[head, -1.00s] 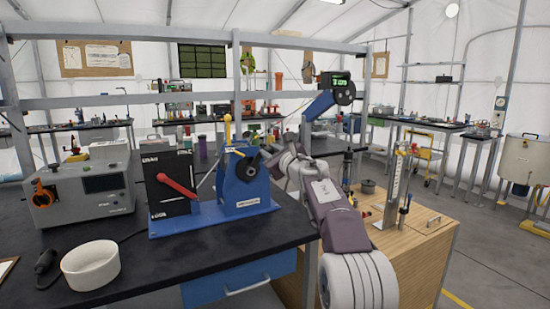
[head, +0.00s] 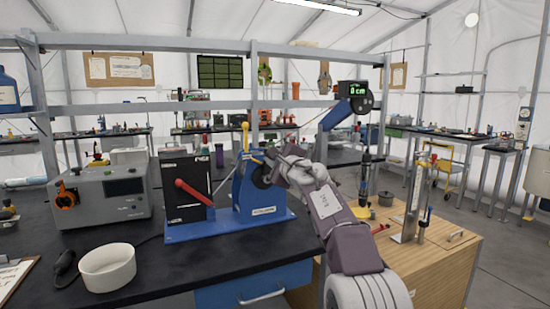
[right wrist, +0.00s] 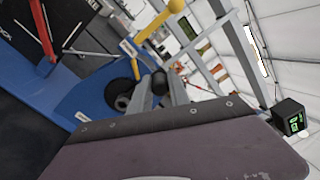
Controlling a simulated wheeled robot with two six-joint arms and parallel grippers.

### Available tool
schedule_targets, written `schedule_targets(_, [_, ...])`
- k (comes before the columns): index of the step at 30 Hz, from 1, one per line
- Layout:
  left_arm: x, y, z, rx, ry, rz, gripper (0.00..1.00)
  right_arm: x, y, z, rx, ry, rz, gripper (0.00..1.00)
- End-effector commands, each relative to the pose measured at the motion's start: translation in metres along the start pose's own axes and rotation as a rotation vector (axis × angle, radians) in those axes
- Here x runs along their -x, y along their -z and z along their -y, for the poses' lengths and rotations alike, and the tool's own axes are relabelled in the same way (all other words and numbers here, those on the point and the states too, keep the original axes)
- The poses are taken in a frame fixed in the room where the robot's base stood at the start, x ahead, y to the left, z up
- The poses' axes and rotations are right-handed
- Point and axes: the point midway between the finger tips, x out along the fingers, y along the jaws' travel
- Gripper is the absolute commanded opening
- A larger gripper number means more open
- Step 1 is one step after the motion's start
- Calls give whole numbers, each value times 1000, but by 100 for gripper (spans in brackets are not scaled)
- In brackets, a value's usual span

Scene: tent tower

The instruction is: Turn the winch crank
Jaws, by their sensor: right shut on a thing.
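The blue winch (head: 245,195) stands on a blue base plate on the black bench, beside a black panel with a red lever (head: 194,192). A yellow-knobbed lever (head: 245,140) rises from it. Its black crank disc (head: 260,178) is on the right side, partly hidden by my right gripper (head: 272,165). In the right wrist view, the jaws of my right gripper (right wrist: 158,92) are shut on the black crank handle (right wrist: 159,82), beside the disc. My left gripper is not in view.
A green-lit display (head: 355,88) on a blue arm reads 0 cm. A white bowl (head: 108,268) and a grey instrument box (head: 105,200) stand on the bench to the left. A wooden cabinet (head: 445,262) with a clear column stands to the right.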

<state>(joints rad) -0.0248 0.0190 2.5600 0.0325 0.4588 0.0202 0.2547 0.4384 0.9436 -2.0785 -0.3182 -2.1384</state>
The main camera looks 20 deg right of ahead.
Motion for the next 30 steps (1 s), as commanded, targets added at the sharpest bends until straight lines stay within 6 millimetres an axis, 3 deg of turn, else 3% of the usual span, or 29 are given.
schedule_targets(14, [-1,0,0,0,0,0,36,-1,-1,-6,9,-12,3,0])
schedule_targets(15, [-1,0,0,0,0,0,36,-1,-1,-6,8,-12,3,30])
schedule_targets(17, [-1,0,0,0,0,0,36,-1,-1,-6,8,-11,3,44])
schedule_targets(26, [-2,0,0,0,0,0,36,0,0,-3,9,-5,1,44])
schedule_targets(30, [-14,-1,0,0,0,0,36,15,1,-6,10,-3,1,44])
